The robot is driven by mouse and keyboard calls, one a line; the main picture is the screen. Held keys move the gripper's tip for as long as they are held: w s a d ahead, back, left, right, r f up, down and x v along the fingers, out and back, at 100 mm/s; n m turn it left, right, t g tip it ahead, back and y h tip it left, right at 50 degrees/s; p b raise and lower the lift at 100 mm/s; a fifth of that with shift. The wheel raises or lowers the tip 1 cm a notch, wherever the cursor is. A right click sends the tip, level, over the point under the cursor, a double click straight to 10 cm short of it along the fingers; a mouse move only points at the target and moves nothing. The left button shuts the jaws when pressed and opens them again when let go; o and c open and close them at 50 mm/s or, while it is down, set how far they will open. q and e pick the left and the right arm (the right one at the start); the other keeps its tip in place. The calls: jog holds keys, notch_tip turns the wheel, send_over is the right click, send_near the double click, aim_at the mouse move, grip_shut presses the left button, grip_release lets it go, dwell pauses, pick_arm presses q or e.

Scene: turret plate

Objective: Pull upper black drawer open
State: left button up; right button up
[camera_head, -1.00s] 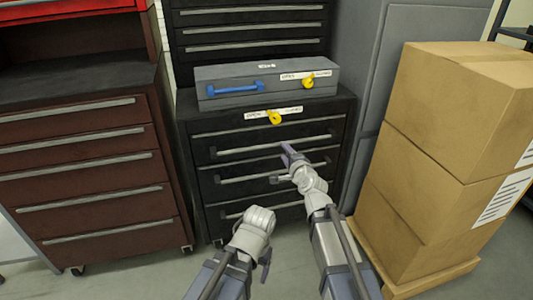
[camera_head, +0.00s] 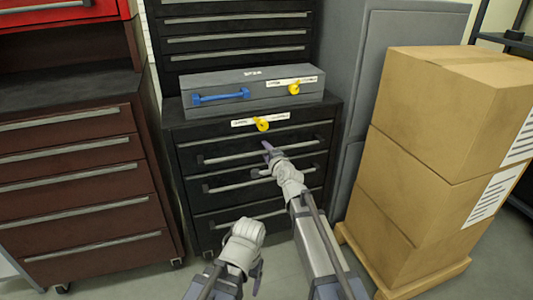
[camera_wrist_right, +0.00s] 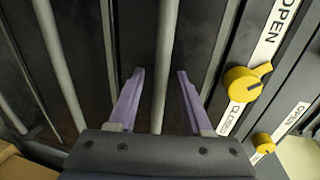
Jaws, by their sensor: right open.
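The black drawer cabinet (camera_head: 190,140) stands in the middle of the head view, with several bar handles on its front. The upper bar handle (camera_head: 225,157) crosses the front below the yellow knob (camera_head: 262,124). The upper drawer looks shut. My right gripper (camera_head: 267,149) is at this handle, near its middle. In the right wrist view, my right gripper (camera_wrist_right: 159,90) is open, with the bar handle (camera_wrist_right: 167,45) running between its two purple fingers and gaps on both sides. My left gripper (camera_head: 257,278) is low in front of the cabinet, away from the handles; its jaws are unclear.
A grey case (camera_head: 240,88) with a blue handle lies on the cabinet. A brown drawer cabinet (camera_head: 70,170) stands left. Stacked cardboard boxes (camera_head: 420,160) on a pallet stand close on the right. The yellow knob (camera_wrist_right: 243,84) is right of the fingers in the wrist view.

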grip_shut()
dwell(1.4)
